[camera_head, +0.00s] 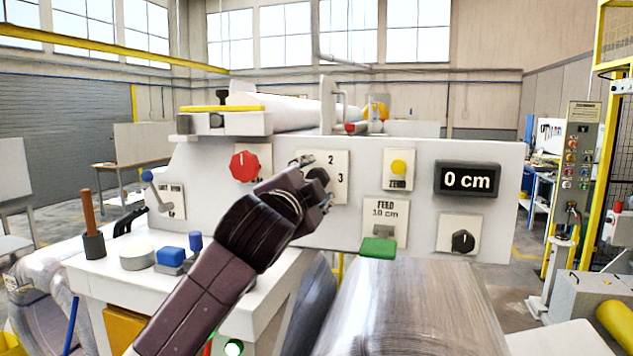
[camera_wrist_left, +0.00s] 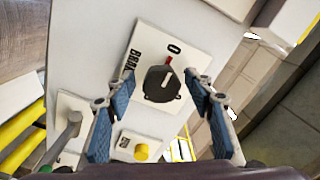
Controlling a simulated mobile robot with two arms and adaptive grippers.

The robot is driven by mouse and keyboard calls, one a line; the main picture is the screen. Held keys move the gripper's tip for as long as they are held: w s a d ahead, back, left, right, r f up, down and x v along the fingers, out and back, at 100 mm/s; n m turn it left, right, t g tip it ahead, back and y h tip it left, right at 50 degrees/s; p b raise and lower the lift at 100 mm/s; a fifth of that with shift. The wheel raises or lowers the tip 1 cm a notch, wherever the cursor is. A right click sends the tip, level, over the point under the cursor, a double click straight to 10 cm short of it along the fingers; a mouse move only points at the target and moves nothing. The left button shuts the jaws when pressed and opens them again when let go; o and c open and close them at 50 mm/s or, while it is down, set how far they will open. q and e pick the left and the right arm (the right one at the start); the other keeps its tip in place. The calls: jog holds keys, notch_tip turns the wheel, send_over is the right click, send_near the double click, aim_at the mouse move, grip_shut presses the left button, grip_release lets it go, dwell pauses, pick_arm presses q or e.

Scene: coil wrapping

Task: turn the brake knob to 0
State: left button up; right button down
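The black brake knob (camera_wrist_left: 162,84) is on a white plate (camera_wrist_left: 188,50) with the letters "BRAK" showing along one edge. Its red and white pointer points toward the printed 0. In the head view the knob (camera_head: 319,177) is partly behind my left gripper, and the numbers 2 and 3 show beside it. My left gripper (camera_head: 318,194) is in front of the plate. In the left wrist view my gripper (camera_wrist_left: 162,100) is open, with its blue-padded fingers on either side of the knob. I see no contact. My right gripper is not in view.
A red knob (camera_head: 244,166) is left of the brake plate. A yellow button (camera_head: 398,167), a "0 cm" display (camera_head: 467,180) and another black knob (camera_head: 462,241) are to the right.

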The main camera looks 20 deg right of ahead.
pick_arm(q)
jog(key=shift+s, duration=0.1)
jog(key=v, duration=1.1)
jog(key=shift+s+a, duration=0.25)
jog(key=shift+s, duration=0.1)
jog(key=shift+f, duration=0.1)
